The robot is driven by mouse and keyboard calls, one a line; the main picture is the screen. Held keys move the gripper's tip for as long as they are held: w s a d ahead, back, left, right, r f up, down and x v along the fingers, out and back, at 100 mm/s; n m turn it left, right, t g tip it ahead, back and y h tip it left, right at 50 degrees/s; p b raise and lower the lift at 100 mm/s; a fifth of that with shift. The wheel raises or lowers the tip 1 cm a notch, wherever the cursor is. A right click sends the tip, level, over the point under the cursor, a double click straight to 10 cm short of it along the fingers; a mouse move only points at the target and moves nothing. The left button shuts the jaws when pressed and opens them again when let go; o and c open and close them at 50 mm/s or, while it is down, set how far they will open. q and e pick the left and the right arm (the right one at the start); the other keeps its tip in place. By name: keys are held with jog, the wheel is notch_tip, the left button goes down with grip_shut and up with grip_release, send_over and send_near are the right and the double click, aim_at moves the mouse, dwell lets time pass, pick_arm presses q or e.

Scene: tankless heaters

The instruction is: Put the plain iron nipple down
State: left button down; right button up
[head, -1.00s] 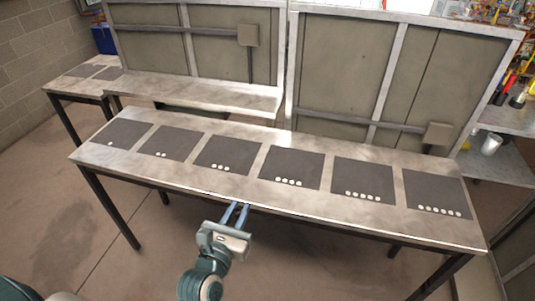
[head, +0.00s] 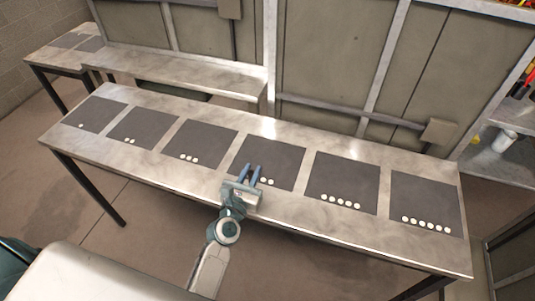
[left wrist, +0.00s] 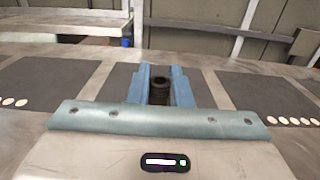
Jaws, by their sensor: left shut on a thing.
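The plain iron nipple (left wrist: 159,91) is a dark, ridged, short tube, held upright between the blue fingers in the left wrist view. I cannot make it out in the head view. My left gripper (head: 250,174) is shut on it and reaches over the front part of the fourth dark mat from the left (head: 272,157), which also shows in the left wrist view (left wrist: 117,83). The gripper covers some of this mat's white dots. Whether the nipple touches the mat is not clear. My right gripper is out of view.
The long metal table (head: 230,122) carries a row of dark mats with white dots, all bare where visible. A mat with several dots (head: 343,184) lies just right of the gripper. Grey panels (head: 330,60) stand behind the table. A metal cup (head: 503,141) is at the far right.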

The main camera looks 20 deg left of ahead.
pick_arm(q)
jog(key=w, duration=0.5)
jog(key=shift+w+d+f, duration=0.15)
jog(key=w, duration=0.4)
jog(key=w+f, duration=0.1)
jog(key=w, duration=0.2)
jog(key=shift+w+d, duration=0.1)
jog(key=shift+d, duration=0.15)
jog(key=shift+w+b, duration=0.3)
jog(key=shift+w, duration=0.5)
notch_tip(320, 180, down, 4)
jog(key=b, duration=0.3)
jog(key=shift+r+b, duration=0.1)
jog(key=shift+b, duration=0.25)
jog(key=shift+r, duration=0.1)
jog(key=shift+s, duration=0.1)
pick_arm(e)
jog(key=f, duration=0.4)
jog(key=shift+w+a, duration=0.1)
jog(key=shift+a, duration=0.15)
pick_arm(q)
jog(key=c, duration=1.7)
grip_release()
jog(key=shift+f, duration=0.2)
jog(key=shift+c, duration=0.2)
jog(key=o, duration=0.4)
